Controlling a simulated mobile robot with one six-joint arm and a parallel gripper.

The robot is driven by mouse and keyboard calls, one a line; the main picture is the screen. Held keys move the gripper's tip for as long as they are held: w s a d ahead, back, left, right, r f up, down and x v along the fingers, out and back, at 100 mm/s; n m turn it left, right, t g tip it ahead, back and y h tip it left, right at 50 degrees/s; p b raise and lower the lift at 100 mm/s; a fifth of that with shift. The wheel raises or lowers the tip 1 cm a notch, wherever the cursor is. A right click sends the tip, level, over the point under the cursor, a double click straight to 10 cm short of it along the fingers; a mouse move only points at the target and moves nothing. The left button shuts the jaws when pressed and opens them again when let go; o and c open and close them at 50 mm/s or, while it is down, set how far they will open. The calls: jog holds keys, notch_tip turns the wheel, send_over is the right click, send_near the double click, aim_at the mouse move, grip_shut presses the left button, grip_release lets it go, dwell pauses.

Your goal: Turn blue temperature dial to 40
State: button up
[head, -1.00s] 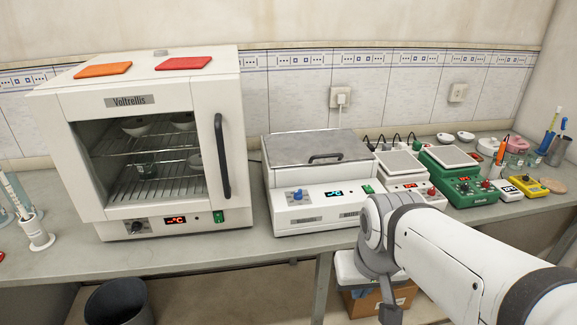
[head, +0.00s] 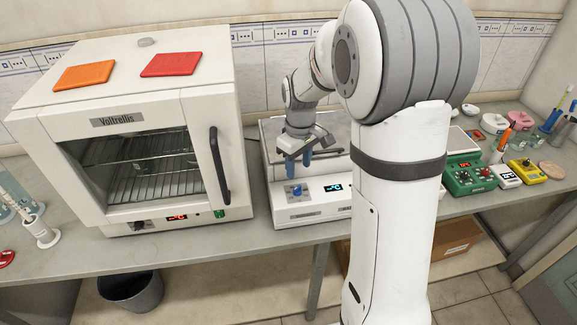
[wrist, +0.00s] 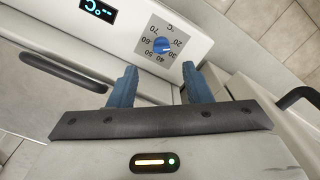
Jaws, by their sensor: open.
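The blue temperature dial (head: 297,190) sits on the front panel of the white lidded bath (head: 285,212). In the wrist view the dial (wrist: 162,46) has a grey scale around it with numbers from 20 to 70. Its pointer seems to lie on the side of the 30, but it is too small to read surely. My gripper (wrist: 159,69) is open and empty, its two blue fingers apart. In the head view my gripper (head: 311,162) is above the dial, near the panel's upper edge. The fingers do not touch the dial.
The bath's lit display (head: 333,188) is beside the dial. The white oven (head: 120,170) with its black handle (head: 219,165) stands close on the left. A green instrument (head: 468,180) is to the right. My arm hides the bath's right part.

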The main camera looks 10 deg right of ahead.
aim_at(298, 186)
jog(key=shift+a+f+p, duration=0.15)
jog(key=shift+f+p, duration=0.5)
jog(key=shift+f, duration=3.25)
jog(key=shift+c, duration=0.2)
jog(key=c, duration=0.9)
jog(key=shift+d, duration=0.35)
jog(key=shift+a, duration=0.3)
grip_shut()
jog(key=shift+r, duration=0.1)
jog(key=shift+w+m, duration=0.1)
jog(key=shift+m, duration=0.3)
